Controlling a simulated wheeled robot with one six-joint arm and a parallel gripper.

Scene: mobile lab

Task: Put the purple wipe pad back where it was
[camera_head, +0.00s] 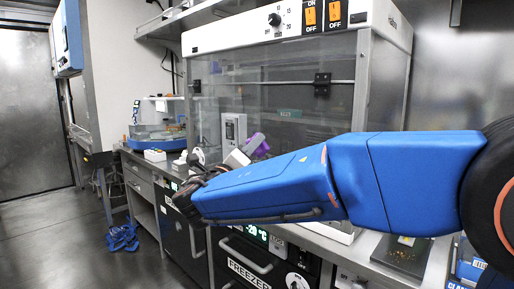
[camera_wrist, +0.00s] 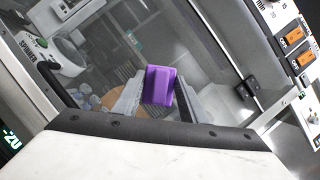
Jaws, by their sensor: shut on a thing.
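The purple wipe pad (camera_wrist: 159,86) is held between the two fingers of my gripper (camera_wrist: 158,97) in the wrist view. In the head view the purple pad (camera_head: 256,144) shows just above my blue arm, in front of the clear-walled cabinet. My gripper (camera_head: 240,156) is shut on it there, partly hidden behind the arm. The pad is up off the counter. The spot it came from cannot be told from these frames.
The clear-walled cabinet (camera_head: 300,70) with orange switches stands right behind the pad. A freezer (camera_head: 245,262) is under the counter. A device with a blue base (camera_head: 158,138) and a small white box (camera_head: 155,155) stand on the left counter. The floor at left is mostly clear.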

